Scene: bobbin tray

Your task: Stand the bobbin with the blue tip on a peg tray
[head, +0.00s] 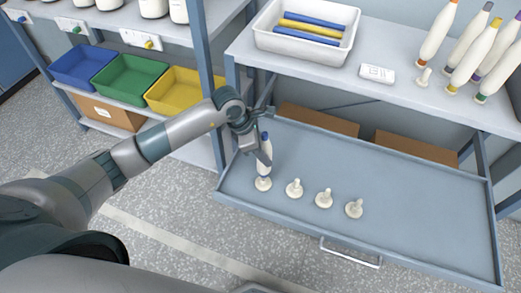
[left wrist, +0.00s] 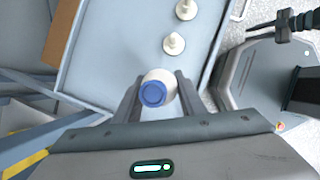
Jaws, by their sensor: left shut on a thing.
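The white bobbin with the blue tip (head: 265,140) is upright at the left end of the drawer-like peg tray (head: 420,215). My left gripper (head: 258,150) is shut on it, and its fingers hide part of its body. Its lower end is at the leftmost peg (head: 263,185), whose base disc shows. I cannot tell whether the bobbin rests fully down on it. Three bare pegs, (head: 294,188), (head: 324,198) and (head: 354,208), stand to the right. In the left wrist view, the blue tip (left wrist: 153,94) shows end-on between the fingers (left wrist: 157,100). My right gripper is not clearly seen.
Above the tray, a shelf holds a white bin (head: 305,42) of coloured rods, a small white box (head: 377,73), and several bobbins (head: 438,35) with other tips. Blue, green and yellow bins (head: 185,90) stand at left. The tray's right part is clear.

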